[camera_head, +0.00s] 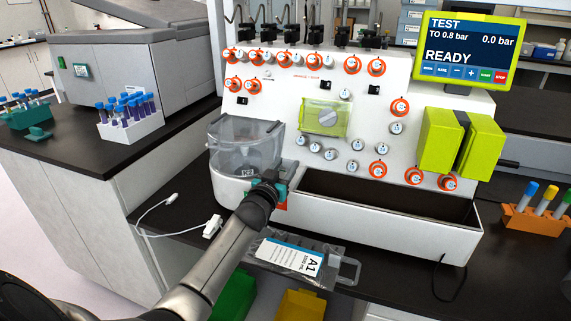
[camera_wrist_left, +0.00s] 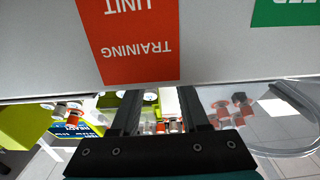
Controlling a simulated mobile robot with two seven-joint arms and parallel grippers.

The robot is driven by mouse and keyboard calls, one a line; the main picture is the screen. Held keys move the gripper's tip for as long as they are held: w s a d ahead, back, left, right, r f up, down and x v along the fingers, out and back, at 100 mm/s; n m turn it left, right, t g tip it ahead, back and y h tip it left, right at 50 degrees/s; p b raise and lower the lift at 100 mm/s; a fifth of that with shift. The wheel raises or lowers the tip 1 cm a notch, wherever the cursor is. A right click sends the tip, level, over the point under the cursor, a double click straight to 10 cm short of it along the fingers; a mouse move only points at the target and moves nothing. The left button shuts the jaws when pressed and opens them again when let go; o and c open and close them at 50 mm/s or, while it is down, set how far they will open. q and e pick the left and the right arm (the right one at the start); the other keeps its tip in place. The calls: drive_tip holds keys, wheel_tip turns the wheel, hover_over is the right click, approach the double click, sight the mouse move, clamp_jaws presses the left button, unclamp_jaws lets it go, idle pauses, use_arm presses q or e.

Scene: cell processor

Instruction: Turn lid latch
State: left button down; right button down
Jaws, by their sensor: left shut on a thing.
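The clear-walled chamber (camera_head: 243,145), with its clear lid, stands at the front left of the white machine (camera_head: 330,75). My left gripper (camera_head: 272,182) is at the chamber's front right edge and is shut on a small part there, which I take to be the lid latch. The gripper hides the latch in the head view. My right gripper is not in view.
The machine's open black trough (camera_head: 390,203) is at the right. An orange tube rack (camera_head: 530,222) stands further right.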

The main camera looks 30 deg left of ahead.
use_arm(q)
drive_tip(key=shift+r, duration=0.15)
idle(0.3)
drive_tip(key=shift+c, duration=2.2)
unclamp_jaws()
drive_tip(key=shift+o, duration=0.2)
drive_tip(key=shift+a+f, duration=0.1)
drive_tip(key=shift+f, duration=0.1)
drive_tip(key=shift+s+f, duration=0.1)
